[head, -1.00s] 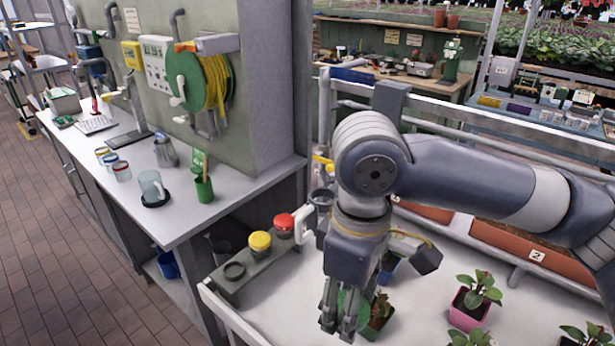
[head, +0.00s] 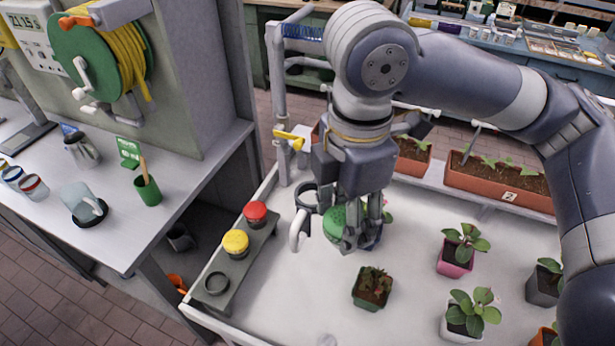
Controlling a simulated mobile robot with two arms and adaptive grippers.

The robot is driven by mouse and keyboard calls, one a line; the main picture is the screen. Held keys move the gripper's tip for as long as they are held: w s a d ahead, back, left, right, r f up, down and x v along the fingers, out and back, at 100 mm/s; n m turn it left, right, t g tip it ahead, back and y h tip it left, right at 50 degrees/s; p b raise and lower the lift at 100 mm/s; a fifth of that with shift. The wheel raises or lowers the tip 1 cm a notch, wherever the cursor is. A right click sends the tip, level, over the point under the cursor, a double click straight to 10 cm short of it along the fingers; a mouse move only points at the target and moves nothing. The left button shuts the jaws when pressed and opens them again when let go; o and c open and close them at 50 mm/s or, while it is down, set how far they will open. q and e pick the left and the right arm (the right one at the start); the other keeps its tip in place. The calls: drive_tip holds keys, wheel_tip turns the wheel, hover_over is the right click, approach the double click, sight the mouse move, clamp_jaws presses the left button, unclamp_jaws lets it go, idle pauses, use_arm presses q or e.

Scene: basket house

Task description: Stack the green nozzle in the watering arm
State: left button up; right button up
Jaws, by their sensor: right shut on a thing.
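The green nozzle (head: 335,222) is round and sits between the fingers of my right gripper (head: 356,238), held above the white bench. The fingers partly cover it. A dark ring-shaped holder (head: 306,195) is just left of the gripper, with a white curved piece (head: 298,230) below it; these look like the watering arm, but part is hidden behind my gripper. The nozzle is close to the ring on its right and not seen inside it. My left gripper is not in view.
A grey rack (head: 238,268) holds a yellow nozzle (head: 235,242) and a red nozzle (head: 255,213), with an empty round slot (head: 216,283) at its near end. Potted plants stand nearby, including a dark pot (head: 373,288) and a pink pot (head: 456,262). The bench front middle is fairly clear.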

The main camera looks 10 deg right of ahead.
use_arm(q)
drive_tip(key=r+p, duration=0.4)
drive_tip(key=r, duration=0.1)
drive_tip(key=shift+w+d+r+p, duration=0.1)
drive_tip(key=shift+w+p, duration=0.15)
drive_tip(key=shift+p, duration=0.1)
use_arm(e)
drive_tip(key=w+a+f, duration=0.2)
drive_tip(key=w+f, duration=0.2)
drive_tip(key=w, duration=0.8)
drive_tip(key=shift+f, duration=0.35)
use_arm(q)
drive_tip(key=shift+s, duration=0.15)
use_arm(e)
drive_tip(key=shift+a+f, duration=0.1)
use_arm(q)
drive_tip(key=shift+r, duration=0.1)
use_arm(e)
drive_tip(key=shift+f, duration=0.1)
drive_tip(key=shift+f, duration=0.15)
drive_tip(key=o, duration=1)
drive_tip(key=shift+o, duration=0.2)
